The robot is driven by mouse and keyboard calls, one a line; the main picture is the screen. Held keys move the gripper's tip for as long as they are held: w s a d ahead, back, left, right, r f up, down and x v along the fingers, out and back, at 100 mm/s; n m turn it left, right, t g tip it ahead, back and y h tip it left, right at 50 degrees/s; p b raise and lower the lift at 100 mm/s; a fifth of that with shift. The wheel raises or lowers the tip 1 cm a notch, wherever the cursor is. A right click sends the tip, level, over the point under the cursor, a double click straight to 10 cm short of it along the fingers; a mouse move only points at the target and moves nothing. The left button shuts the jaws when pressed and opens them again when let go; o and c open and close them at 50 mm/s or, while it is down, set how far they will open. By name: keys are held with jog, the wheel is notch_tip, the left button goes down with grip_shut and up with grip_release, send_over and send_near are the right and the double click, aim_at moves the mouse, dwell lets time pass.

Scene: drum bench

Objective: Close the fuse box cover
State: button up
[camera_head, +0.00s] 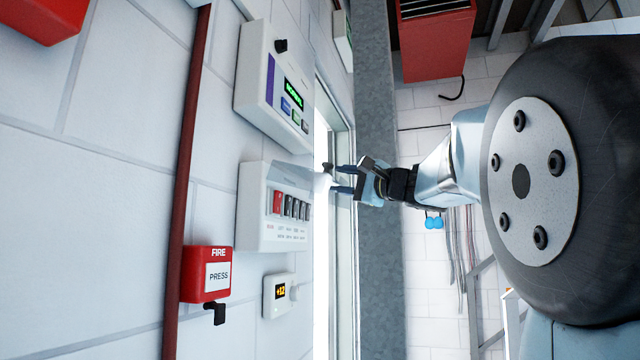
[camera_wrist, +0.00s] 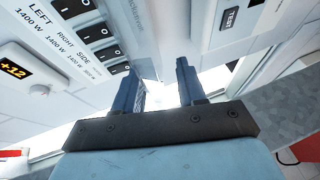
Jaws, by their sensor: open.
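The fuse box (camera_head: 254,212) is a white wall unit with one red and several black switches; its switches show at the upper left of the wrist view. Its see-through cover (camera_head: 295,175) stands open, sticking out from the wall at the upper side of the switches. In the wrist view the cover (camera_wrist: 133,38) is a pale panel seen nearly edge-on. My gripper (camera_head: 338,180) is open, with its fingers just off the outer edge of the cover. In the wrist view my gripper (camera_wrist: 157,85) has nothing clearly between its fingers. I cannot tell whether a finger touches the cover.
A white panel with a green display (camera_head: 275,85) is above the fuse box. A small +12 thermostat (camera_head: 279,296) and a red fire call point (camera_head: 206,275) are below. A dark red pipe (camera_head: 185,170) runs along the wall. A bright window frame (camera_head: 343,250) is right of the box.

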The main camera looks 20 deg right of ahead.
jog(key=shift+c, duration=0.3)
grip_shut()
